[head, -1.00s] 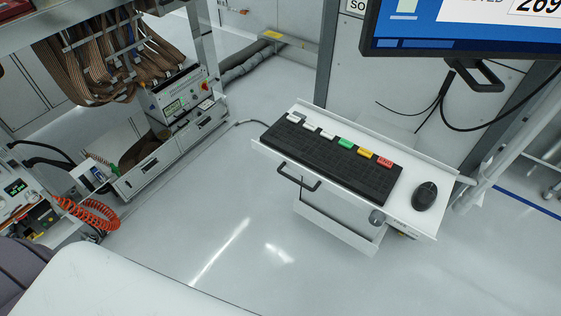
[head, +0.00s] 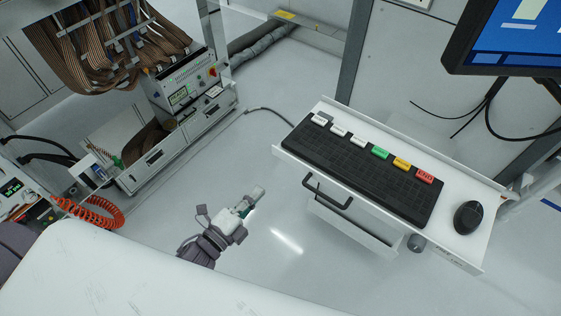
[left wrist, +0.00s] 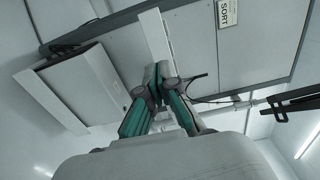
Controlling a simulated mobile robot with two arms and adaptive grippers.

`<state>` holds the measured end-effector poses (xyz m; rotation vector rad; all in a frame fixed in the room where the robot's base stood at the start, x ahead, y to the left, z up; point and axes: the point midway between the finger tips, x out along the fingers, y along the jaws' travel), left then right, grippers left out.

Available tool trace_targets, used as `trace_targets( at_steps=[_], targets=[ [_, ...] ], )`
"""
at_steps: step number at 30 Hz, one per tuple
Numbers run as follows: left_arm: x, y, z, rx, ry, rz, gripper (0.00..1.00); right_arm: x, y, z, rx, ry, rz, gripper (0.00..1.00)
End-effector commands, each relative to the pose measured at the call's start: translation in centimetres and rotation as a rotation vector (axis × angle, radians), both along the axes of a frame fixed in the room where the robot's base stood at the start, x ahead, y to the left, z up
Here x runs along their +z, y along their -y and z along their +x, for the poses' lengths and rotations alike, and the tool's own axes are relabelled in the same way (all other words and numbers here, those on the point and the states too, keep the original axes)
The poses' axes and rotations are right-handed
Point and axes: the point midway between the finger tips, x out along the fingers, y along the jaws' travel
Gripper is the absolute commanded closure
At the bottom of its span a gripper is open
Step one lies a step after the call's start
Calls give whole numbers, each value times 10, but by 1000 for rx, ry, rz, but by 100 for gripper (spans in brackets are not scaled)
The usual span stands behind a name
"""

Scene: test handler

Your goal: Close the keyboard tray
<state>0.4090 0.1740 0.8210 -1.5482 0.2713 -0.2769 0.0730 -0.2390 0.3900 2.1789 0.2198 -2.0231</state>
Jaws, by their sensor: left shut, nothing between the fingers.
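The keyboard tray (head: 455,263) is a white pulled-out shelf at the right of the head view. It carries a black keyboard (head: 345,168) with coloured keys and a black mouse (head: 468,218). A dark bar handle (head: 328,193) is on its front edge. My left gripper (head: 256,196) is shut and empty, left of the handle and apart from it. In the left wrist view the gripper's fingers (left wrist: 157,85) meet at their tips. The underside of a white tray-like panel (left wrist: 75,90) shows at the left there. My right gripper is not in view.
A monitor (head: 515,40) hangs above the tray at the right. A rack with ribbon cables and a control box (head: 185,90) stands at the left, with an orange coiled hose (head: 95,215) near it. The floor between rack and tray is clear.

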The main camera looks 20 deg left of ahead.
Motion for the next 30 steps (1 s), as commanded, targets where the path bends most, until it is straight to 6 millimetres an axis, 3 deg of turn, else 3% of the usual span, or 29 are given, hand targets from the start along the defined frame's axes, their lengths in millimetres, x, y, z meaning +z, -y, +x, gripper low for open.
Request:
trace_targets(
  at_steps=[9,15,21,30],
  targets=[
    [3,24,66,1,0,-3,100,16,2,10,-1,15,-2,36],
    [1,34,93,1,-2,-3,100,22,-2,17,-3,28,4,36],
    [0,38,104,1,-2,-2,100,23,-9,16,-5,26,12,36],
    [0,38,105,1,-2,-3,100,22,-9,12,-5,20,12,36]
  ],
)
